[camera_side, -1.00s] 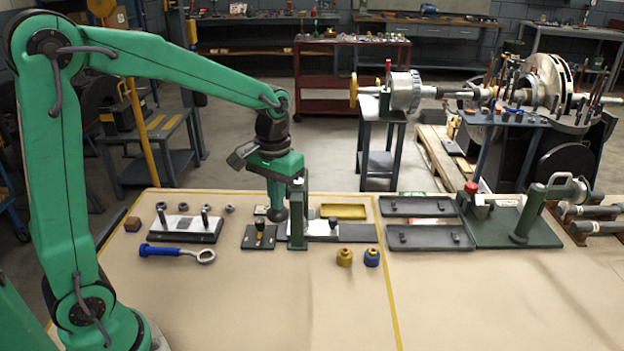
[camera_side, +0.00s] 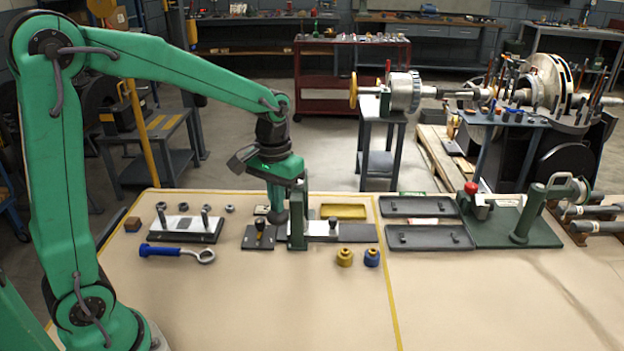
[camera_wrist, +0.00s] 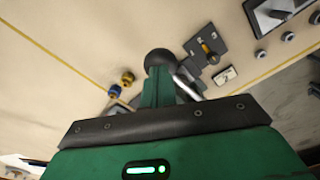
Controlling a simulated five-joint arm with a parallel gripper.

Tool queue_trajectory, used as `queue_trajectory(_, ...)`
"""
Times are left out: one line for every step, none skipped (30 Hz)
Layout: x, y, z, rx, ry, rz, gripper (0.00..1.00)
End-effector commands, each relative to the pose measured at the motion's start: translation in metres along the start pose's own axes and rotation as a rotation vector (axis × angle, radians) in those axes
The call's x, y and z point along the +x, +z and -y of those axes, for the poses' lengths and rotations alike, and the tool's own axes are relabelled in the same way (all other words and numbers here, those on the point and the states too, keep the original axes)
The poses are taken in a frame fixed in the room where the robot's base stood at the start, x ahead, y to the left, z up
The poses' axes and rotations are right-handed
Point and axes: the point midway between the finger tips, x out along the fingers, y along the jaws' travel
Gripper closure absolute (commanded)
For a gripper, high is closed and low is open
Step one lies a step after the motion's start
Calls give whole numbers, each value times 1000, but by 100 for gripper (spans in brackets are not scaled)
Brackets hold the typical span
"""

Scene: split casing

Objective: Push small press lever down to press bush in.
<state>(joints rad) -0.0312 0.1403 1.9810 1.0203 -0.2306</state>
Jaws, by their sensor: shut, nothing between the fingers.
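The small press has a green upright (camera_side: 298,218) on a dark base at the middle of the bench. Its lever ends in a black ball knob (camera_side: 277,216), just left of the upright. In the wrist view the ball knob (camera_wrist: 160,59) is large, with a grey rod (camera_wrist: 187,82) running from it. My gripper (camera_side: 277,200) is shut and empty, pointing down directly above the knob. Its green fingers (camera_wrist: 157,88) appear to touch the knob. I cannot make out the bush in the press; the upright and gripper hide that area.
A dark plate with a yellow-and-black part (camera_side: 260,237) lies left of the press. A yellow cap (camera_side: 344,257) and a blue cap (camera_side: 371,257) stand in front right. A blue-handled eye tool (camera_side: 165,249) lies left. The front bench is clear.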

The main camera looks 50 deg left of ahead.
Motion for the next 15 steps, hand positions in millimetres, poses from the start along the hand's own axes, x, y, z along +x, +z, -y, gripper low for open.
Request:
queue_trajectory(0, 0, 0, 0, 0, 2, 100)
queue_trajectory(0, 0, 0, 0, 0, 2, 100)
queue_trajectory(0, 0, 0, 0, 0, 2, 100)
queue_trajectory(0, 0, 0, 0, 0, 2, 100)
queue_trajectory(0, 0, 0, 0, 0, 2, 100)
queue_trajectory(0, 0, 0, 0, 0, 2, 100)
queue_trajectory(1, 0, 0, 0, 0, 2, 100)
queue_trajectory(1, 0, 0, 0, 0, 2, 100)
queue_trajectory(1, 1, 0, 0, 0, 2, 100)
queue_trajectory(1, 1, 0, 0, 0, 2, 100)
queue_trajectory(2, 1, 0, 0, 0, 2, 100)
queue_trajectory(2, 1, 0, 0, 0, 2, 100)
queue_trajectory(3, 1, 0, 0, -1, 2, 100)
queue_trajectory(4, 1, 0, 0, -1, 2, 100)
queue_trajectory(4, 2, -1, 0, -1, 2, 100)
